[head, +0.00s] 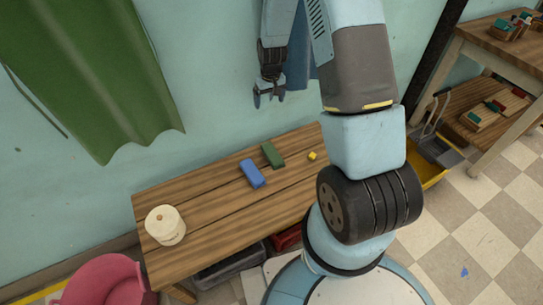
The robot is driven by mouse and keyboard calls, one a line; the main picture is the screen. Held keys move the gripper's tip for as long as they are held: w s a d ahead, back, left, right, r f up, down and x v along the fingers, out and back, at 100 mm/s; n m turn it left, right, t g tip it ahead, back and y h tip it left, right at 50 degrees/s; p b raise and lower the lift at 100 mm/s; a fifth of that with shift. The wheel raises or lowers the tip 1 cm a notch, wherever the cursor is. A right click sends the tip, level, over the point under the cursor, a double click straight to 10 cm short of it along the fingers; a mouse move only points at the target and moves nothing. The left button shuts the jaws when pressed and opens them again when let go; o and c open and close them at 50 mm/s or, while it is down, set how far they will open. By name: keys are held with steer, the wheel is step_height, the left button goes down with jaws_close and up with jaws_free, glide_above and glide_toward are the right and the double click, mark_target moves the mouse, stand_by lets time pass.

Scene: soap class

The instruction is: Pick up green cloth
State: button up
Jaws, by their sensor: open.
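A large green cloth (95,75) hangs in folds against the wall at the upper left of the head view; its top is out of frame. A small green oblong piece (272,155) lies on the wooden bench (205,235); I cannot tell whether it is cloth or a block. My gripper (268,97) is open and empty, pointing down above the back of the bench. It is well to the right of the hanging cloth and apart from the small green piece below it.
A blue block (252,173) and a yellow cube (312,156) lie by the green piece. A shelf unit (500,45) stands at the right.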

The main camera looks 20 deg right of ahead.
steer(key=g, duration=0.1)
glide_above(272, 153)
steer(key=f, duration=2.1)
steer(key=shift+s+a+f, duration=0.1)
steer(key=shift+s+f, duration=0.15)
steer(key=shift+w+d+f, duration=0.1)
steer(key=shift+w+f, duration=0.05)
steer(key=shift+f, duration=1.75)
steer(key=shift+w+d+f, duration=0.1)
steer(key=shift+f, duration=1.75)
steer(key=c, duration=1.2)
steer(key=shift+r, duration=0.1)
steer(key=r, duration=0.3)
steer(key=shift+s+r, duration=0.25)
steer(key=shift+r, duration=0.1)
steer(key=s+r, duration=0.2)
steer(key=r, duration=0.1)
steer(key=s+r, duration=0.2)
steer(key=shift+d, duration=0.25)
steer(key=s+r, duration=0.1)
steer(key=s, duration=0.2)
steer(key=s+r, duration=0.1)
steer(key=s, duration=0.2)
steer(key=s+d+r, duration=0.1)
steer(key=s+r, duration=0.1)
steer(key=s, duration=0.1)
steer(key=shift+s+r, duration=0.1)
steer(key=shift+s, duration=0.1)
